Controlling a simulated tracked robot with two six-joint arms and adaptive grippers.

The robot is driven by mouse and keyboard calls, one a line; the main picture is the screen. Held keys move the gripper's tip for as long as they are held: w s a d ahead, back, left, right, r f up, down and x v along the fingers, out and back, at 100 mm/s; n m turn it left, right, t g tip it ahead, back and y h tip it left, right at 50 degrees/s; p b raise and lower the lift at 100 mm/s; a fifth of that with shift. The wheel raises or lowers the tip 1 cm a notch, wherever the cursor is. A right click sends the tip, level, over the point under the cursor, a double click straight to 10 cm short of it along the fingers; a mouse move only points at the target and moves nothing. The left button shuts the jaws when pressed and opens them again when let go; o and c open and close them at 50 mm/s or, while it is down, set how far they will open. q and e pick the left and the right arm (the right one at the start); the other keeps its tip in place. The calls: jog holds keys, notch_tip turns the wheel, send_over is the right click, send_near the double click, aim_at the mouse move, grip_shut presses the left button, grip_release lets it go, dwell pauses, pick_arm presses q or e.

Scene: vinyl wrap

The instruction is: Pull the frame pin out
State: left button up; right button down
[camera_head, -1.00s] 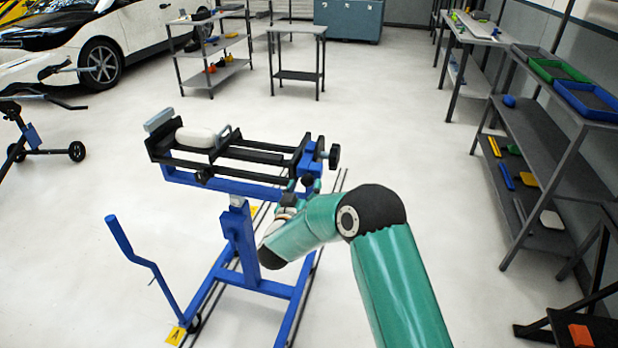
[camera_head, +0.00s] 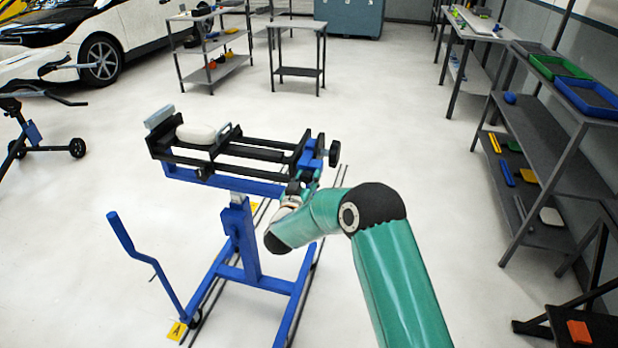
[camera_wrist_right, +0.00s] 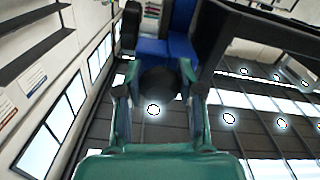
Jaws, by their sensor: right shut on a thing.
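The blue and black frame (camera_head: 240,181) stands level on its blue stand. My right gripper (camera_head: 302,186) is at the near right end of the frame, just below the black rails. In the right wrist view its two teal fingers (camera_wrist_right: 160,90) are shut on a dark round knob (camera_wrist_right: 159,80), which I take to be the head of the frame pin. The blue frame end (camera_wrist_right: 167,47) is right behind the knob. The pin's shaft is hidden, so I cannot tell how far in it sits. My left gripper is not in view.
Shelves (camera_head: 550,135) line the right wall.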

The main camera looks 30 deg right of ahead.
jog(key=shift+a+f, duration=0.1)
jog(key=shift+a, duration=0.15)
jog(key=shift+b+v, duration=0.6)
jog(key=shift+v, duration=0.5)
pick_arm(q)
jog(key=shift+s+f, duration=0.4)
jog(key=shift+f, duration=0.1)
pick_arm(e)
jog(key=shift+a, duration=0.1)
jog(key=c, duration=0.7)
grip_release()
jog(key=shift+s, duration=0.1)
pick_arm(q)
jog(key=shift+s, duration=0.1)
pick_arm(e)
jog(key=v, duration=1.2)
jog(key=shift+s+d, duration=0.1)
jog(key=shift+d, duration=0.15)
